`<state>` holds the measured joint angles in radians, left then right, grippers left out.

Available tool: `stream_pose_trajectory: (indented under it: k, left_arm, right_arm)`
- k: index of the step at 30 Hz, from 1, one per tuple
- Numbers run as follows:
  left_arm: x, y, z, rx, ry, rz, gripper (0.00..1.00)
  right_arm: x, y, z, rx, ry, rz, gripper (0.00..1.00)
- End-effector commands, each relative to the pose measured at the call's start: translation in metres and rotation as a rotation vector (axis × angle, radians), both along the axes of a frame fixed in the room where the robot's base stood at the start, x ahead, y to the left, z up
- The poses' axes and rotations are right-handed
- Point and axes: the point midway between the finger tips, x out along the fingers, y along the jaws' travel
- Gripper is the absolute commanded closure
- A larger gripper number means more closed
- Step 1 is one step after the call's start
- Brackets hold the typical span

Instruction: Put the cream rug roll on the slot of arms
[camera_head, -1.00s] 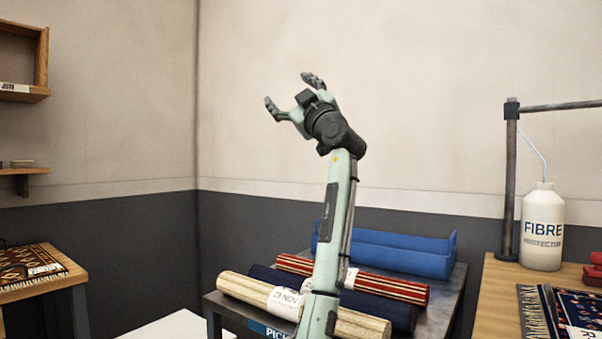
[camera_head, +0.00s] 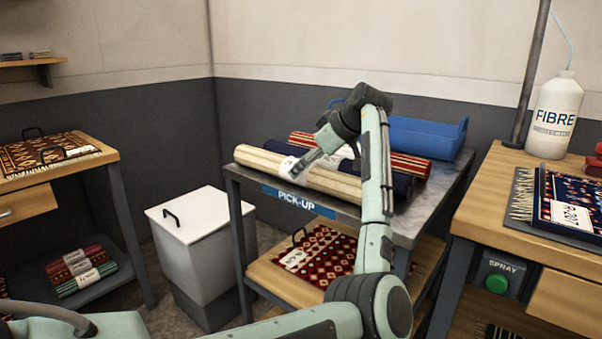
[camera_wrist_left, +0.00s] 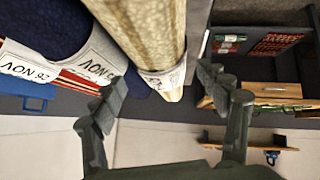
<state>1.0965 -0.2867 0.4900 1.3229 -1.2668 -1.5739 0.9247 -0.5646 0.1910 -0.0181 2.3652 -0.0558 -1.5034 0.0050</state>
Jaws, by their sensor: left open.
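The cream rug roll (camera_head: 345,184) lies at the front of the pick-up table with a white paper label around it. It also shows in the left wrist view (camera_wrist_left: 143,30), where its labelled part runs between my open fingers. My left gripper (camera_head: 303,162) is open and empty, just above the roll near its label; I cannot tell whether it touches. In the left wrist view my left gripper's fingers (camera_wrist_left: 160,88) stand apart on either side of the roll's line. My right gripper is not in view. I cannot make out a slot of arms.
A navy roll (camera_head: 403,185) and a red striped roll (camera_head: 412,166) lie close behind the cream one. A blue tray (camera_head: 425,138) stands at the back. A white lidded bin (camera_head: 190,240) is left of the table; a bench (camera_head: 485,200) with a spray bottle (camera_head: 553,115) is right.

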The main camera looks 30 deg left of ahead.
Motion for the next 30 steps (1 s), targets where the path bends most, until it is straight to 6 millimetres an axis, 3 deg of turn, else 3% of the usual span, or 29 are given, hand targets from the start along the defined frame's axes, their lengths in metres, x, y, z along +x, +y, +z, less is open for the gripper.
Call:
stream_pose_trajectory:
  k: [6, 13, 30]
  left_arm:
    - [0.003, 0.023, -0.023, 0.001, 0.001, 0.002, 0.26]
    - [0.004, 0.025, -0.025, 0.001, 0.0, 0.0, 0.26]
    - [0.004, 0.024, -0.024, 0.001, -0.001, 0.001, 0.95]
  right_arm:
    - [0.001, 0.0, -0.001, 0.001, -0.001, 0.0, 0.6]
    - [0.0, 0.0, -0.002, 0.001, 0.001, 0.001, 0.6]
    - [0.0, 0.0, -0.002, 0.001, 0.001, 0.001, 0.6]
